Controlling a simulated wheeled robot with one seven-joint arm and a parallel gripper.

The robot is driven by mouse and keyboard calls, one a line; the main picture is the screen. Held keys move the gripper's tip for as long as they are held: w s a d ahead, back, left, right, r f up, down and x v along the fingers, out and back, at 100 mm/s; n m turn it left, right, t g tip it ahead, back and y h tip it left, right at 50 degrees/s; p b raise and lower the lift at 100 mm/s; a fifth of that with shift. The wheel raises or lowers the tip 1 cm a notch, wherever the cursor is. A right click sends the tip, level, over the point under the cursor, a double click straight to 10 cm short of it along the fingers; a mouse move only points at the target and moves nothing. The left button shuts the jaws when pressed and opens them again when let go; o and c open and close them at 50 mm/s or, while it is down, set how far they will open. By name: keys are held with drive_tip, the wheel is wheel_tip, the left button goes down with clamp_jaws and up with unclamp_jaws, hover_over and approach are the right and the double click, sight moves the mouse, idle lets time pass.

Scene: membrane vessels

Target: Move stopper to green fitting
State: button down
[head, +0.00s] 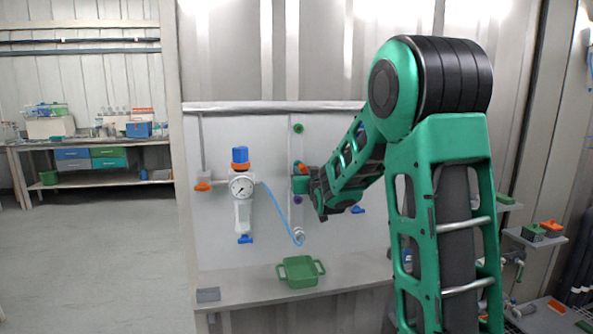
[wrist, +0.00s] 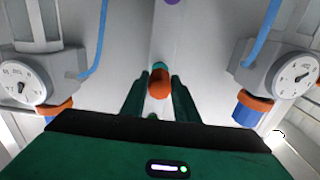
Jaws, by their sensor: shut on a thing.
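The stopper (wrist: 159,86) is orange and sits between the two fingers of my gripper (wrist: 160,92) in the wrist view. A small teal piece shows just beyond it; I cannot tell whether it is part of the stopper or a fitting behind. In the head view the orange stopper (head: 303,168) shows at the end of my gripper (head: 302,183), close in front of the white panel. The green fitting (head: 298,128) is on the panel above my gripper, apart from it, with nothing visible on it.
A purple fitting (head: 297,199) is just below my gripper; a purple one shows at the wrist view's top edge (wrist: 172,2). A gauge unit (head: 241,188) with a blue hose (head: 282,212) stands left.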

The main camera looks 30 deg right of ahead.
drive_tip(key=shift+v, duration=1.35)
drive_tip(key=w+a+f+n+y, duration=0.15)
drive_tip(key=a+f, duration=0.35)
drive_tip(key=f, duration=0.5)
drive_tip(key=w+a+f+n+y, duration=0.15)
drive_tip(key=a+f, duration=0.35)
drive_tip(key=f, duration=0.5)
drive_tip(key=s+a+f+y, duration=0.1)
drive_tip(key=s+a+f, duration=0.2)
drive_tip(key=f, duration=0.5)
drive_tip(key=s+a+f+y, duration=0.1)
drive_tip(key=s+a+f, duration=0.2)
drive_tip(key=f, duration=0.6)
drive_tip(key=shift+s+a+t, duration=0.15)
drive_tip(key=shift+a+t, duration=0.15)
drive_tip(key=shift+a, duration=0.95)
drive_tip(key=shift+r, duration=0.1)
